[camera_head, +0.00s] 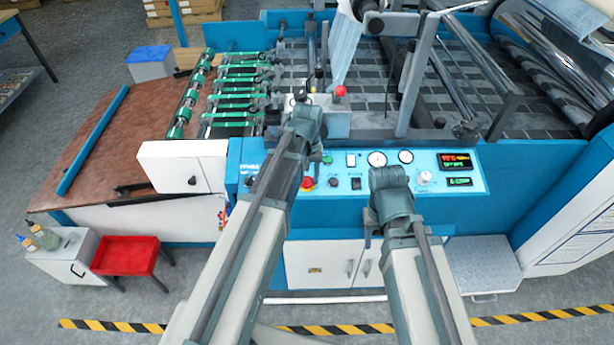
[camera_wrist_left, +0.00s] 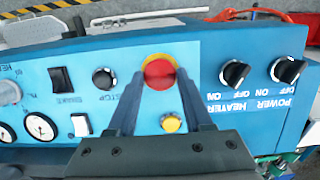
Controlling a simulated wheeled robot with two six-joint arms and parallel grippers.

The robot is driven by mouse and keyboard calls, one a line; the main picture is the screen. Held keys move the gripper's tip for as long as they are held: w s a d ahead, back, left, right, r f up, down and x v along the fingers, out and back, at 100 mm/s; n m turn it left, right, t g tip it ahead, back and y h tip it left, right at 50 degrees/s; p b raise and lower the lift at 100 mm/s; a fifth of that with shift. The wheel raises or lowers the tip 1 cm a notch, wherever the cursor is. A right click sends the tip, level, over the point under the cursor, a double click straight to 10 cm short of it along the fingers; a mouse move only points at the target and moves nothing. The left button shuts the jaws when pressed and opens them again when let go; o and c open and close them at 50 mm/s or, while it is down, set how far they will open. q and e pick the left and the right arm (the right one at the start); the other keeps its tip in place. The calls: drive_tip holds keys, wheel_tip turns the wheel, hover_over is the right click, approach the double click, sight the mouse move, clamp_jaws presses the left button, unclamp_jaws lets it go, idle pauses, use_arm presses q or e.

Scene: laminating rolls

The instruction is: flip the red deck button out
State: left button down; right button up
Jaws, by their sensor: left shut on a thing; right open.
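The red deck button (camera_head: 307,183) is on the blue control panel, just right of my left forearm in the head view. In the left wrist view the round red button (camera_wrist_left: 160,72) has a yellow ring and sits between the fingertips of my left gripper (camera_wrist_left: 160,78). The gripper is shut on it, one finger at each side.
A red-topped knob (camera_head: 340,91) stands on the machine above.

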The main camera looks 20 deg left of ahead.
sight(307, 181)
idle(0.3)
use_arm(q)
drive_tip(key=shift+s+r+p, duration=0.15)
drive_tip(key=shift+r+p, duration=0.55)
drive_tip(key=shift+p, duration=0.05)
drive_tip(key=shift+f, duration=0.1)
drive_tip(key=shift+c, duration=1.5)
unclamp_jaws()
wheel_tip(307, 181, up, 14)
drive_tip(key=p, duration=1.3)
drive_tip(key=shift+p, duration=0.3)
drive_tip(key=shift+f, duration=0.1)
